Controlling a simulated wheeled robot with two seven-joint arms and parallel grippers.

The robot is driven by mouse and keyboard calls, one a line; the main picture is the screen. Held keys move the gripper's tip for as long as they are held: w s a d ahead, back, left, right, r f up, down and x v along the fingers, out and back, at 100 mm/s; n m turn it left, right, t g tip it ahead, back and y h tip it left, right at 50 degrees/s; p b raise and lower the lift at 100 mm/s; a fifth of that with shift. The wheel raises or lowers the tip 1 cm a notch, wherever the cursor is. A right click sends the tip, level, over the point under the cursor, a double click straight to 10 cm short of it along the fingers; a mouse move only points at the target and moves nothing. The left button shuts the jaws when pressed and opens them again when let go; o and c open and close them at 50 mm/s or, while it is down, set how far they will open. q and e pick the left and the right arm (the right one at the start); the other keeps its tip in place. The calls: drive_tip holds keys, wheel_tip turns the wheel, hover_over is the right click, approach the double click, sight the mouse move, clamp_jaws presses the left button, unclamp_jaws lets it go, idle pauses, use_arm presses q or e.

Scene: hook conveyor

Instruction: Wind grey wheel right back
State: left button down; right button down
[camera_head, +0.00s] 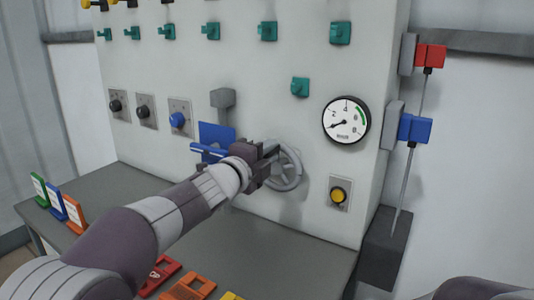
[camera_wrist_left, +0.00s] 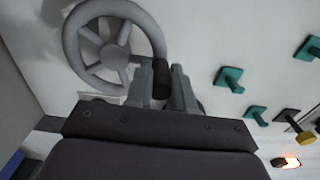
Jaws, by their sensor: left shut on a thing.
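The grey wheel (camera_head: 288,187) is a spoked handwheel on the upright white panel, right of centre in the head view. It also shows at the top left of the left wrist view, where its hub (camera_wrist_left: 115,55) and most of its rim are clear. My left gripper (camera_head: 270,151) is at the wheel and hides its left part in the head view. In the wrist view its fingers (camera_wrist_left: 160,82) are shut on a dark handle (camera_wrist_left: 153,62) at the wheel's rim. My right gripper is out of view.
Right of the wheel are a round gauge (camera_head: 346,120) and a yellow button (camera_head: 338,195). To the left are a blue plate (camera_head: 216,134) and a blue knob (camera_head: 178,120). Teal hooks (camera_head: 267,31) line the panel above. Coloured tags lie on the grey table (camera_head: 262,240) below.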

use_arm(q)
drive_tip(key=c, duration=1)
unclamp_jaws()
drive_tip(key=v, duration=1.2)
drive_tip(key=shift+s+a, duration=0.15)
drive_tip(key=shift+s, duration=0.15)
